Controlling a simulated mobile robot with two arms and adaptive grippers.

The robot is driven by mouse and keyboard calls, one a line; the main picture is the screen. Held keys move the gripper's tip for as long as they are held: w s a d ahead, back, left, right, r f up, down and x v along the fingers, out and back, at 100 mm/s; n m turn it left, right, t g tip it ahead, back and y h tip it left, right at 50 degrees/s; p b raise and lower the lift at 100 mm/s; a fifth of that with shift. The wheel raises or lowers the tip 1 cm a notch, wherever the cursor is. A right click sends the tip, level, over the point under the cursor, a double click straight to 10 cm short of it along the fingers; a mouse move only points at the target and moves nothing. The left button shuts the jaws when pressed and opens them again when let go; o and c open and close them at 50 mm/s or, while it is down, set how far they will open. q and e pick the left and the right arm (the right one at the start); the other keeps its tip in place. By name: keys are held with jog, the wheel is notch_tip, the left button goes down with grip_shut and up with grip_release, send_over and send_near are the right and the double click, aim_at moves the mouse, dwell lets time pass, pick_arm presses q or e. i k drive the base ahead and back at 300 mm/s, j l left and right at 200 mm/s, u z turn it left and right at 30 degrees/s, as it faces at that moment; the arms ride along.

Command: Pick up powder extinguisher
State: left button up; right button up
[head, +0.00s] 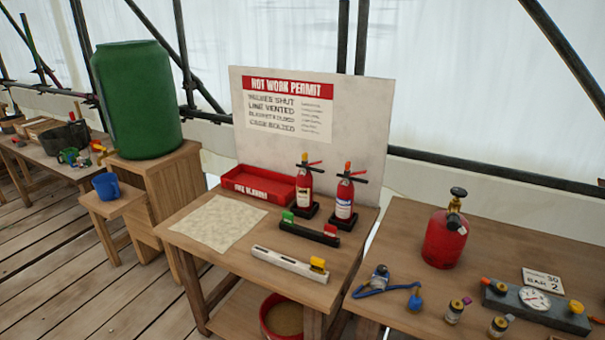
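Two small red extinguishers stand upright side by side on black bases at the back right of the middle wooden table. The left extinguisher (304,182) has a cream label and a yellow-orange top. The right extinguisher (345,195) has a blue and white label and an orange top. Both have a dark and red handle. The labels are too small to read, so I cannot tell which one is the powder extinguisher. Neither of my grippers is in view.
A red tray (265,187) sits left of the extinguishers, before a permit board (312,135). A black bar (309,231) and a pale bar (290,264) lie in front. A red gas cylinder (445,238) stands on the right table. A pale cloth (218,222) covers the table's left.

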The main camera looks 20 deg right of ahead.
aim_at(345, 189)
jog(key=i+j+z, duration=0.1)
jog(key=z, duration=0.35)
jog(key=i+j+z, duration=0.15)
jog(key=z, duration=0.35)
jog(key=i, duration=0.05)
